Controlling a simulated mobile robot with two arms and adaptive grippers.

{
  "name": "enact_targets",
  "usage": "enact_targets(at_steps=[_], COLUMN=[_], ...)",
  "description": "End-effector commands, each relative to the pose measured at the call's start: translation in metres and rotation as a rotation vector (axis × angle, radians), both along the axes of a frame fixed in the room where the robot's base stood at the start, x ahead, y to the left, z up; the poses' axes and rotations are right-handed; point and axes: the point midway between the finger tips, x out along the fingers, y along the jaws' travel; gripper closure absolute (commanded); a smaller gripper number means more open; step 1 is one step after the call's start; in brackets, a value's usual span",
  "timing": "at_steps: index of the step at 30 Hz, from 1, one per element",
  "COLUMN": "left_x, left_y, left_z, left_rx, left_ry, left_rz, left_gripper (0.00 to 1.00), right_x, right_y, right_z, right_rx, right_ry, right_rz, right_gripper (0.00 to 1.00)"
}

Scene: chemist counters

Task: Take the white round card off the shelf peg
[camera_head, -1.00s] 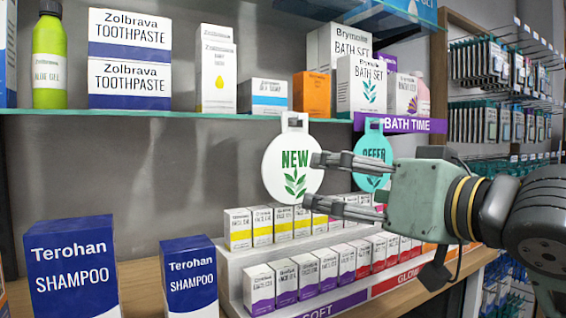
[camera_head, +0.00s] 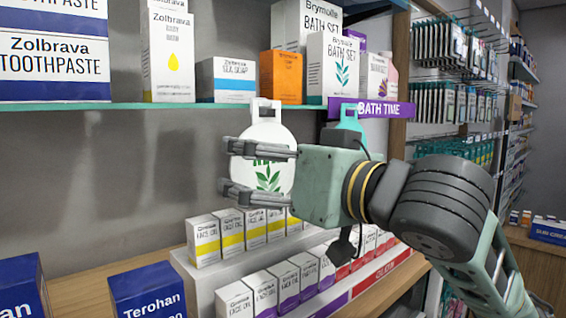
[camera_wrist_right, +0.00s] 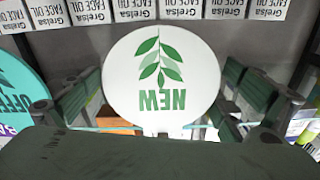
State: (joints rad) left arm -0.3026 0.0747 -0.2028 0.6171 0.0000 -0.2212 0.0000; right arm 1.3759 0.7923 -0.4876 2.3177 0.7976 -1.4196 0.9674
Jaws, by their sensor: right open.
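The white round card (camera_head: 265,131) with green leaves hangs by its tab from the edge of the glass shelf. In the right wrist view the card (camera_wrist_right: 145,85) appears upside down, with its "NEW" lettering readable. My right gripper (camera_head: 228,166) is open. Its two fingers reach across the card in the head view, one above the other, and hide part of its lettering. In the right wrist view the fingers stand on either side of the card, with gaps visible. The peg itself is hard to make out. My left gripper is not in view.
A teal round card (camera_head: 350,123) hangs to the right, partly behind my right gripper. The glass shelf (camera_head: 120,106) above holds boxes. Below are rows of face oil boxes (camera_head: 230,232) on a white stepped stand and blue shampoo boxes (camera_head: 148,292).

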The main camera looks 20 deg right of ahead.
Motion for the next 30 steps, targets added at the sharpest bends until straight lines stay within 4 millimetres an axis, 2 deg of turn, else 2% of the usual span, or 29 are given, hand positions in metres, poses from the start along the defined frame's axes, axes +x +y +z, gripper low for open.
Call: enact_targets(at_steps=[1,4,9,15,20,30], left_x=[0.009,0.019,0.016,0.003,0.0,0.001], left_y=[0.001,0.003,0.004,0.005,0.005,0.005], left_z=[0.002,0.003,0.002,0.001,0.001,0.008], left_rx=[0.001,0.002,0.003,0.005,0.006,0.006], left_ry=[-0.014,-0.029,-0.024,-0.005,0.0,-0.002], left_rz=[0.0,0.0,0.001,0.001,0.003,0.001], left_gripper=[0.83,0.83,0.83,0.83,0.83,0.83], right_x=[0.002,0.003,0.003,0.003,0.003,0.003], right_y=[0.001,0.001,0.001,0.001,0.001,0.001], right_z=[0.0,0.0,0.0,0.0,0.0,0.006], right_rx=[0.0,-0.001,0.0,0.0,0.0,0.0], right_ry=[0.001,-0.001,-0.001,-0.001,-0.001,-0.001], right_rz=[0.0,0.0,0.0,0.0,0.0,0.0], right_gripper=[0.0,0.0,0.0,0.18,0.31,0.31])
